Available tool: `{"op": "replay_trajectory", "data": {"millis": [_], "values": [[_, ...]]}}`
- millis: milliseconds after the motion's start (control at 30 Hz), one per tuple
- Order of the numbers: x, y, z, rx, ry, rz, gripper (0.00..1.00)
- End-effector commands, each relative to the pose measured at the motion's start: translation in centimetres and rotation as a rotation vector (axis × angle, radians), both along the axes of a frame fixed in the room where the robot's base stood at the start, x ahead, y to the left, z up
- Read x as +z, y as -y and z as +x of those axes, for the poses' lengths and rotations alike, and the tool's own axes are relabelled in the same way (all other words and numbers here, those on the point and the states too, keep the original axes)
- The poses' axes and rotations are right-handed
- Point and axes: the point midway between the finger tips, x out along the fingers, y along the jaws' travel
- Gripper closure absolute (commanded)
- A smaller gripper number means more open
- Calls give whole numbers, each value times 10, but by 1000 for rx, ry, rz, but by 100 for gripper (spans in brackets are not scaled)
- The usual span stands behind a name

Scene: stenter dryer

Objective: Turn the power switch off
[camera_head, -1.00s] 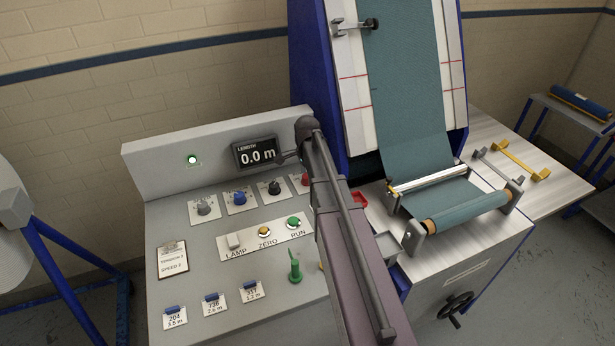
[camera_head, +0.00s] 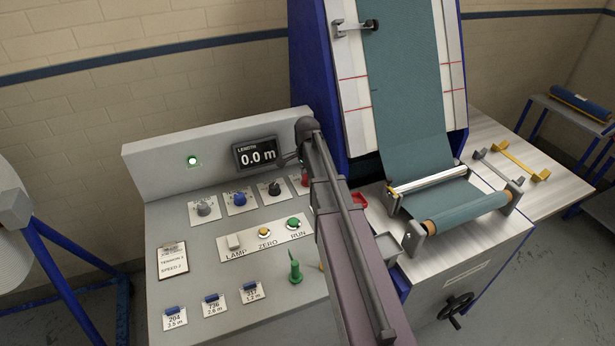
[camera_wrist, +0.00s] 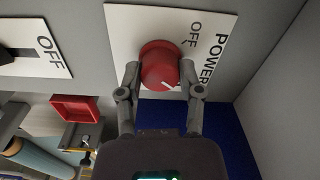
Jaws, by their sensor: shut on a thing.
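The power switch is a red round knob (camera_wrist: 160,66) on a white plate (camera_wrist: 125,22) marked POWER and OFF in the wrist view. Its short white mark sits at the knob's lower right, away from the word OFF at upper right. My gripper (camera_wrist: 160,70) is shut on the knob, with one finger on each side. In the head view the red knob (camera_head: 305,181) shows at the panel's right side, partly hidden by my arm. A green lamp (camera_head: 193,160) on the panel's back wall is lit.
The display (camera_head: 255,154) reads 0.0 m. Grey, blue and black knobs stand left of the red one. Lower on the panel are the ZERO button (camera_head: 264,231) and the green RUN button (camera_head: 293,222). A red tray (camera_wrist: 75,108) is nearby.

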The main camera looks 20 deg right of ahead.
Motion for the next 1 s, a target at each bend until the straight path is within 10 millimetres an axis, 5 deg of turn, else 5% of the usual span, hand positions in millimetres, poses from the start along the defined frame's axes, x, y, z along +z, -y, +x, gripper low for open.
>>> {"op": "replay_trajectory", "data": {"millis": [1000], "values": [[0, 0, -1, 916, -2, 0, 100]]}}
